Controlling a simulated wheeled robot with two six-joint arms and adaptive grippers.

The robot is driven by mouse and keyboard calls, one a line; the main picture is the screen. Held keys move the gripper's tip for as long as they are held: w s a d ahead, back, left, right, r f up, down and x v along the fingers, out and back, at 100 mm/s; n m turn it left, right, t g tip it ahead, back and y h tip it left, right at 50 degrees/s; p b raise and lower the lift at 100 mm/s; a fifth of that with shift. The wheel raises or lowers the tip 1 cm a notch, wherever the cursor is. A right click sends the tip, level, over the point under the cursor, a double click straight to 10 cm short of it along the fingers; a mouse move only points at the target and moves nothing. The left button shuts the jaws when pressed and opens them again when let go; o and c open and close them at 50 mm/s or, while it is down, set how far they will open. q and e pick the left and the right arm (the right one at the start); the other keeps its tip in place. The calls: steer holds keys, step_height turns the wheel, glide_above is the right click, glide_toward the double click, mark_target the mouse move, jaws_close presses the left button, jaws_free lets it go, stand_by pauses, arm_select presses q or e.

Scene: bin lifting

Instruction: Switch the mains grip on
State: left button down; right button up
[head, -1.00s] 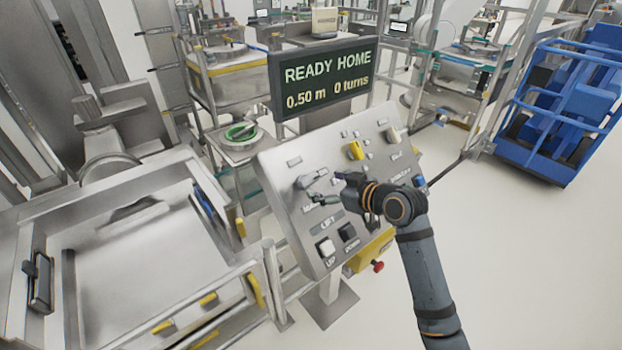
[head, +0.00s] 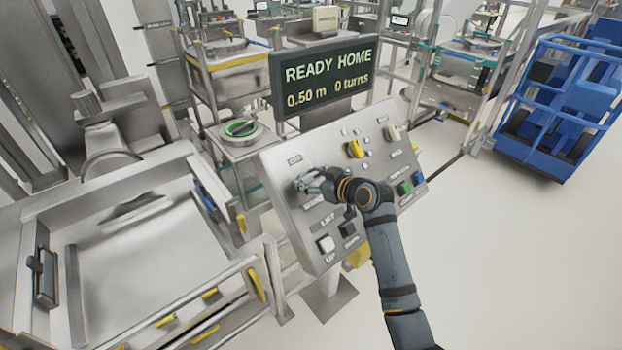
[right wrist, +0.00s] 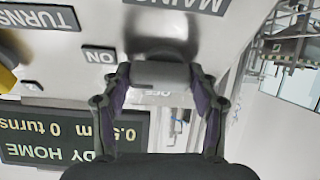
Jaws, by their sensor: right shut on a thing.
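The mains grip is a grey bar (right wrist: 162,73) on the sloped control panel (head: 285,220). In the right wrist view it sits between my two fingertips, just over the partly hidden OFF label (right wrist: 158,92). The ON label (right wrist: 99,55) is to its left and the MAINS label (right wrist: 190,4) is at the top edge, upside down. My right gripper (head: 308,181) is shut on the mains grip at the panel's upper left; it also shows in the right wrist view (right wrist: 162,82). In the head view my gripper mostly hides the mains grip. My left gripper is not in view.
The display (head: 325,78) above the panel reads READY HOME, 0.50 m, 0 turns. A yellow knob (head: 355,148), a white button (head: 326,244), and green and blue buttons share the panel. A metal frame (head: 150,250) stands left; a blue cart (head: 565,110) stands right on clear floor.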

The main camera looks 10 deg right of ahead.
steer(key=shift+c, duration=1.1)
steer(key=shift+r+m+h+p, duration=0.15)
steer(key=shift+m+h+p, duration=0.15)
steer(key=shift+m+p, duration=0.4)
steer(key=shift+f, duration=0.2)
steer(key=o, duration=1.1)
